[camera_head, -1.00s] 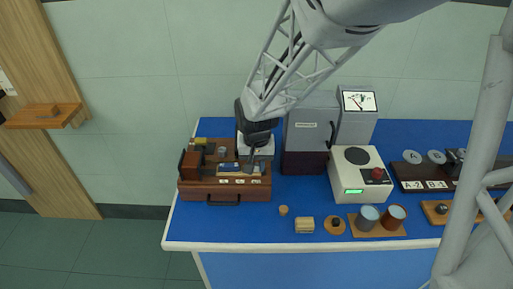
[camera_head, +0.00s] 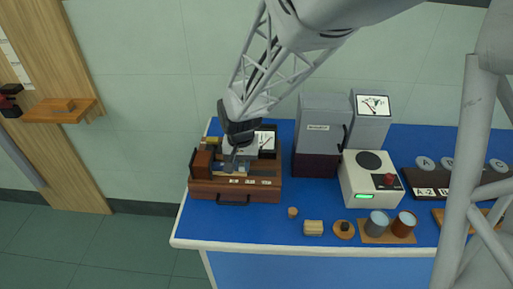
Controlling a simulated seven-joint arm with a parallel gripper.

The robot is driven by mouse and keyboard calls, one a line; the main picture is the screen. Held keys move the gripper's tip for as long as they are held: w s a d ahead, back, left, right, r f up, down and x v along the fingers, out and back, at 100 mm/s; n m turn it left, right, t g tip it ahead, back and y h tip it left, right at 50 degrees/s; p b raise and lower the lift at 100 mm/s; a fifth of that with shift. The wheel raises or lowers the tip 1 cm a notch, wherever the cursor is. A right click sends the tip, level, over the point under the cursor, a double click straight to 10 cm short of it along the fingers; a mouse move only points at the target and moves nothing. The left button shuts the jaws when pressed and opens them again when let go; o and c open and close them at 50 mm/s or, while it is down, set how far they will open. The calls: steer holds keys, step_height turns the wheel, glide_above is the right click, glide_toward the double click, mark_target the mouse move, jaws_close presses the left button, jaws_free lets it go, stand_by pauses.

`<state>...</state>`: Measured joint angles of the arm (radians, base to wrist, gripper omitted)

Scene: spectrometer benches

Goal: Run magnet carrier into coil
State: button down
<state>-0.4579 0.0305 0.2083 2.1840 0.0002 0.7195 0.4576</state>
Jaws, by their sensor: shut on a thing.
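A brown wooden case (camera_head: 235,190) stands at the left end of the blue bench, with a rail assembly on top. A reddish-brown block (camera_head: 201,164), which looks like the coil, is at its left end. My gripper (camera_head: 236,166) is low over the middle-left of the assembly, just right of this block. It is shut on a small part there, which I take to be the magnet carrier; my gripper mostly hides it. A bluish piece shows just below the fingers. I cannot tell whether the carrier is inside the coil.
A grey cabinet (camera_head: 322,125), a dial meter (camera_head: 374,105) and a white instrument (camera_head: 365,185) with a red knob stand to the right. Small wooden pieces (camera_head: 313,228) and two cups (camera_head: 377,224) lie along the front edge. A wooden wall shelf (camera_head: 60,112) is at far left.

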steer(key=shift+a, duration=1.3)
steer(key=c, duration=1)
jaws_free()
steer(key=shift+r, duration=0.1)
step_height(320, 180, up, 8)
